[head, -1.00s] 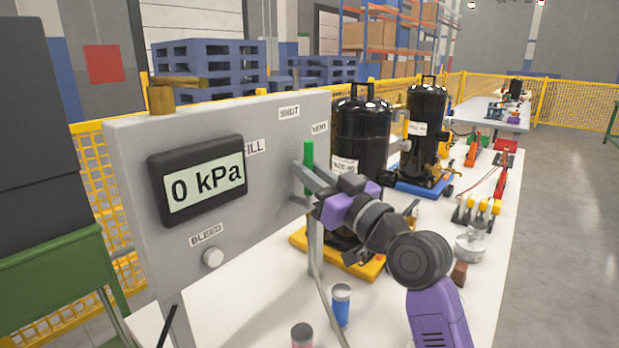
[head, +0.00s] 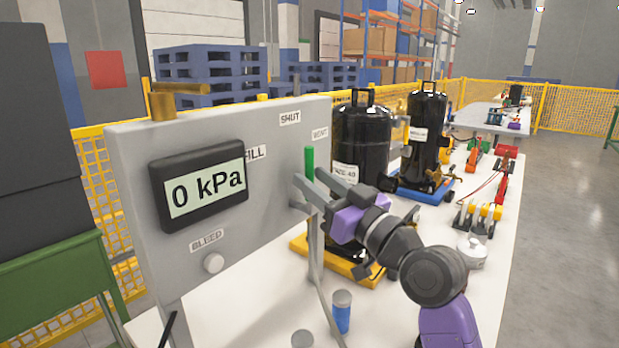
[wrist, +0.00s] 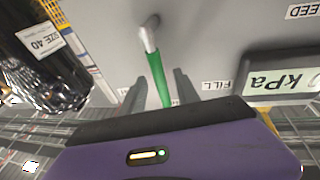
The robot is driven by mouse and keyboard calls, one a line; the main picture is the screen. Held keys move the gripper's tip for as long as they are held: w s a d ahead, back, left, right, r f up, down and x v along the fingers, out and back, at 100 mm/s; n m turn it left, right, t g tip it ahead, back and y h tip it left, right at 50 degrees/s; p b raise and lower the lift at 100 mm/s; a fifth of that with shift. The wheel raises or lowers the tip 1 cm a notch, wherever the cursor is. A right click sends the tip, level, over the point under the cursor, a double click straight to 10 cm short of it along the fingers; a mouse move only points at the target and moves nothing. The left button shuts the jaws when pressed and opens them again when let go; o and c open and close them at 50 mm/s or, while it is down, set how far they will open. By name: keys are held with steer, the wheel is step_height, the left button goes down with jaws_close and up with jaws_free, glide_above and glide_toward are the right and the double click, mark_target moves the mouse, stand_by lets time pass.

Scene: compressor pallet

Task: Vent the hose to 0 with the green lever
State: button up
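The green lever (head: 309,163) stands on the right part of the grey panel (head: 283,215), below the SHUT label (head: 289,118) and near the VENT label (head: 320,133). In the wrist view the green lever (wrist: 158,80) runs from a pale metal pivot toward my gripper. My gripper (head: 310,178) is at the lever, with one finger on each side of it. In the wrist view, gaps show between the lever and both fingers, so it looks open. The panel display (head: 205,190) reads 0 kPa.
Two black tanks (head: 362,135) stand behind my gripper, the nearer on a yellow base (head: 355,266). A blue can (head: 341,312) stands on the white table below. The BLEED knob (head: 214,263) is at the panel's lower middle. Yellow fencing (head: 575,130) is beyond.

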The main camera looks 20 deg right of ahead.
steer(key=v, duration=0.6)
steer(key=shift+a, duration=0.1)
steer(key=shift+w, duration=0.1)
